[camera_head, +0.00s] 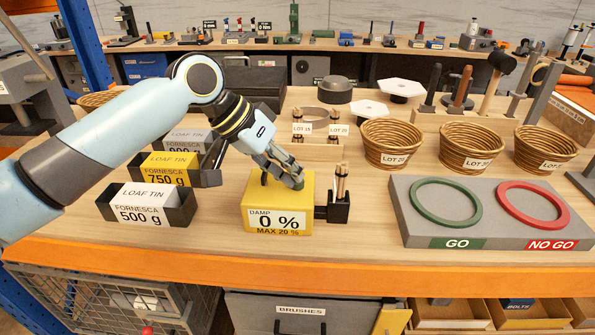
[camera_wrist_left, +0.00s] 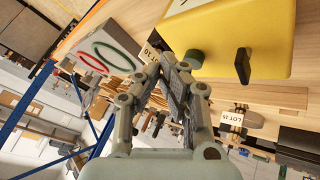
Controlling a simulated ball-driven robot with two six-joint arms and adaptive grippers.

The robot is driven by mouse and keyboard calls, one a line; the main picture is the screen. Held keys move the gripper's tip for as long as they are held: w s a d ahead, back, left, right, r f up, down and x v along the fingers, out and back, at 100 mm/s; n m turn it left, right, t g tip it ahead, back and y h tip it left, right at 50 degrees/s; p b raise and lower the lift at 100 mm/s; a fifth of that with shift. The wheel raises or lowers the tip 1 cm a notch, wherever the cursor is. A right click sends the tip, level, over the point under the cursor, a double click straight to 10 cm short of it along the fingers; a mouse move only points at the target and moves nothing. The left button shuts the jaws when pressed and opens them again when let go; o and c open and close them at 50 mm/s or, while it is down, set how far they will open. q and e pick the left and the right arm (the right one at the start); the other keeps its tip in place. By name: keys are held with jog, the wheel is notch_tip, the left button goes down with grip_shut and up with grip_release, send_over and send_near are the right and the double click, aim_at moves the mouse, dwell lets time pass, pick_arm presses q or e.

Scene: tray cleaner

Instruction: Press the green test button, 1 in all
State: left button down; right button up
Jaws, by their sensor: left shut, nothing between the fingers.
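A yellow damp meter box (camera_head: 255,194) stands on the bench; its front label reads "DAMP 0 %" and "MAX 20 %". It also shows in the left wrist view (camera_wrist_left: 270,35). The green button (camera_wrist_left: 194,58) sits on its top face, and in the head view it (camera_head: 264,179) is partly hidden behind my gripper. My left gripper (camera_head: 297,184) is shut and empty, with its fingertips over the top of the box. In the left wrist view the fingertips (camera_wrist_left: 176,63) are close beside the green button; I cannot tell whether they touch it. My right gripper is not in view.
A black holder with small sticks (camera_head: 338,210) stands right beside the box. Loaf tins (camera_head: 181,209) stand to the left. A GO/NO GO board (camera_head: 410,215) and wicker baskets (camera_head: 391,140) are to the right.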

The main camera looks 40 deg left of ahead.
pick_arm(q)
jog(key=w+a+r+h, duration=0.1)
jog(key=w+a+r, duration=0.1)
jog(key=w+r, duration=0.2)
notch_tip(320, 180, up, 4)
jog(key=shift+w+f+t+h, duration=0.15)
jog(key=shift+w+t+h, duration=0.15)
jog(key=shift+w, duration=0.05)
jog(key=shift+a+f, duration=0.1)
jog(key=shift+f, duration=0.05)
notch_tip(320, 180, down, 8)
jog(key=b, duration=0.6)
jog(key=shift+r, duration=0.2)
jog(key=shift+f+b, duration=0.4)
jog(key=shift+f, duration=0.05)
jog(key=shift+f, duration=0.2)
jog(key=shift+f, duration=0.25)
